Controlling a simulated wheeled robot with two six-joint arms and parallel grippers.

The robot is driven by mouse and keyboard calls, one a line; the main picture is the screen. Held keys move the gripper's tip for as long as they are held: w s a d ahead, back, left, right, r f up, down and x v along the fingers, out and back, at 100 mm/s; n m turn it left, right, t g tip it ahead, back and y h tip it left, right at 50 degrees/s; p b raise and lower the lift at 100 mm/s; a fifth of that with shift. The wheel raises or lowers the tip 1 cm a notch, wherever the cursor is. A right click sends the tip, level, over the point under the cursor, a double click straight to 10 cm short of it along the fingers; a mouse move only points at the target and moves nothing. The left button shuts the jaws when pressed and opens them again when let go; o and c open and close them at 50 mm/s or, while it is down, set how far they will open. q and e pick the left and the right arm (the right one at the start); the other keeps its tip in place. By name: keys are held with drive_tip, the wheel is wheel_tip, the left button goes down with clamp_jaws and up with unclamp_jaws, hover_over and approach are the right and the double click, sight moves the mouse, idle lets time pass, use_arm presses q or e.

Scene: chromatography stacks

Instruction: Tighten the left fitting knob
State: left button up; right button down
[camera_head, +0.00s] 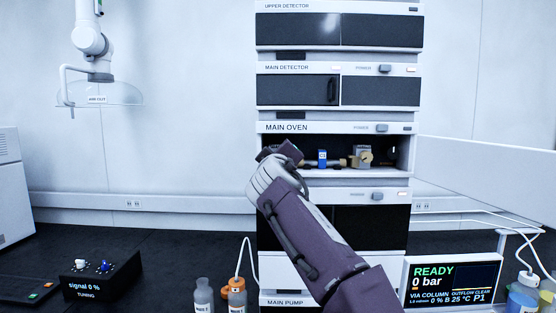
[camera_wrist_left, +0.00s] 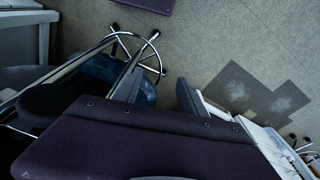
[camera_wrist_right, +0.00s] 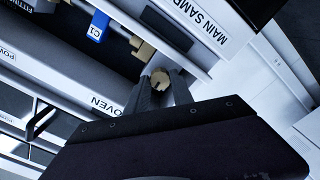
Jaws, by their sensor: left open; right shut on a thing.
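The main oven (camera_head: 270,128) is open, with a column bearing a blue C1 tag (camera_head: 322,158) inside. A tan round knob (camera_head: 365,158) is at the right end of the column. My right gripper (camera_head: 285,152) reaches into the left part of the oven and hides the left fitting in the head view. In the right wrist view, its fingers are shut on a tan round knob (camera_wrist_right: 160,77), which appears to be the left fitting knob. The C1 tag (camera_wrist_right: 97,27) is nearby there. My left gripper (camera_wrist_left: 158,88) is open and empty above the floor, outside the head view.
The oven door (camera_head: 490,170) stands swung open to the right. A screen (camera_head: 452,280) reading READY and 0 bar stands at lower right. Bottles (camera_head: 236,296) stand left of the stack. A tuning box (camera_head: 98,275) sits on the dark bench at left.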

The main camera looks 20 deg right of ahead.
drive_tip(key=c, duration=1.4)
unclamp_jaws()
drive_tip(key=b+v, duration=0.3)
drive_tip(key=v, duration=0.6)
